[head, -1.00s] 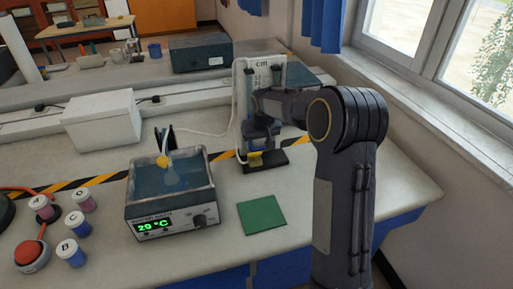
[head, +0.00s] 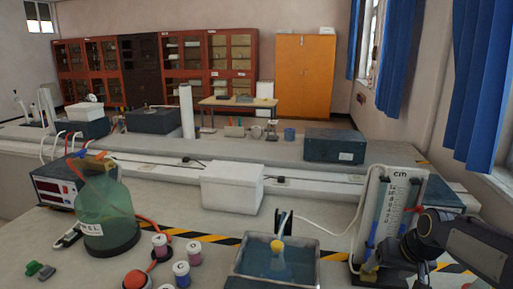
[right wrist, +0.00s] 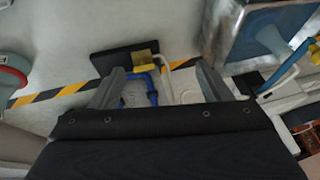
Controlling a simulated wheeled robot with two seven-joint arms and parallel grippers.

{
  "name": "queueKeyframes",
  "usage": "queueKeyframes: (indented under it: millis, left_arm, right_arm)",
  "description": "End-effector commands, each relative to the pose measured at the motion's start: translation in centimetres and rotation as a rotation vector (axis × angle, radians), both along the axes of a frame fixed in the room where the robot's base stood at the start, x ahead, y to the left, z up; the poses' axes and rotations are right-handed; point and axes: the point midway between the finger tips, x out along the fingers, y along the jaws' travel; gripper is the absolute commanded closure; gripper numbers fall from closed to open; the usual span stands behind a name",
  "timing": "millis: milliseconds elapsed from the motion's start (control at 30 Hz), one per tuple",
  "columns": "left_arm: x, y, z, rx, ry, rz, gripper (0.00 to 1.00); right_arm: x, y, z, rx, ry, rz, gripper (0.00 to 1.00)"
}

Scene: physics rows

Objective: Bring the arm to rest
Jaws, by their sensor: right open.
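My right arm (head: 465,245) comes into the head view at the lower right, with its hand over the manometer stand. In the right wrist view the right gripper (right wrist: 163,88) is open, its two grey fingers apart. Blue tubing (right wrist: 152,92) and the yellow tag (right wrist: 145,66) of the stand show between and beyond the fingers; no grip on them is visible, and I cannot tell the exact gap. The manometer (head: 392,208), a white-scaled panel with blue liquid tubes, stands upright just left of the arm. My left gripper is not in view.
A water bath (head: 277,262) with a yellow-ended item stands left of the arm. A white box (head: 232,187), a green bottle (head: 103,210) and several small jars (head: 181,270) stand further left. A dark box (head: 335,146) sits behind. Striped tape crosses the bench.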

Motion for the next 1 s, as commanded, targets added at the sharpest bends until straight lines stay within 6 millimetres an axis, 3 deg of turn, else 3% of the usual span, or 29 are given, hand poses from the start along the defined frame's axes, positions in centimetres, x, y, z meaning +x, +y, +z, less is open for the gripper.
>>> queueKeyframes:
  millis: [33,200,300,433,600,1000]
  left_arm:
    - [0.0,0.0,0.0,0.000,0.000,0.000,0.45]
    - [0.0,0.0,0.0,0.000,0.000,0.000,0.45]
    - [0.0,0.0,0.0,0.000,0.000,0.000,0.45]
    - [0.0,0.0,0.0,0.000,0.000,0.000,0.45]
    - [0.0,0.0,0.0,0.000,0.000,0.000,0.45]
    - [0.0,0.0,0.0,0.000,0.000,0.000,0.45]
  right_arm:
    - [-2.9,1.1,1.2,0.036,-0.019,0.008,0.29]
    - [-12.0,5.5,2.4,0.126,-0.057,0.056,0.29]
    - [-16.8,8.0,1.8,0.156,-0.075,0.087,0.29]
    - [-21.4,10.5,0.3,0.175,-0.088,0.115,0.29]
    - [-24.2,12.0,-1.3,0.182,-0.093,0.131,0.29]
    - [-24.6,12.2,-1.5,0.183,-0.093,0.134,0.29]
